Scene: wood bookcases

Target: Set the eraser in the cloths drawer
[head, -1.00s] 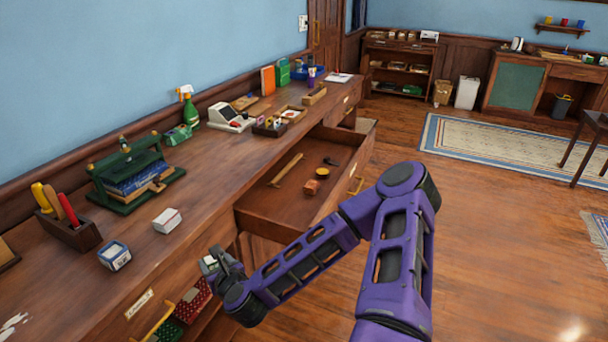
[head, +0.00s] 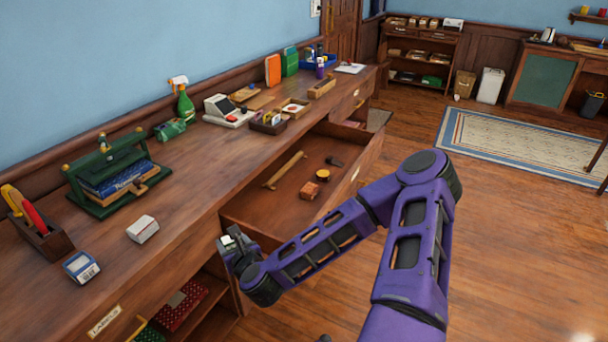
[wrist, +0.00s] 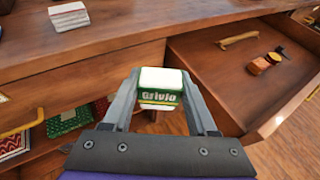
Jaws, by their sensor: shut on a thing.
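My gripper (wrist: 160,100) is shut on a small block, the eraser (wrist: 160,86), white on top with a green band lettered "Grivjo". In the head view my gripper (head: 232,240) is in front of the workbench, near the left front corner of an open drawer (head: 245,212). The eraser's white top (head: 230,239) shows there between the fingers. The open drawer holds a wooden-handled tool (head: 284,170), a small orange-brown block (head: 310,190), a round yellow-and-black item and a dark item. I see no cloths in it and cannot read its label.
A closed drawer labelled "LABELS" (head: 104,320) is at the near left. Red and green dotted boxes sit on a shelf below. A white box (head: 142,229) and a blue-and-white box (head: 81,267) stand on the bench top (head: 190,215). The floor right of my arm is clear.

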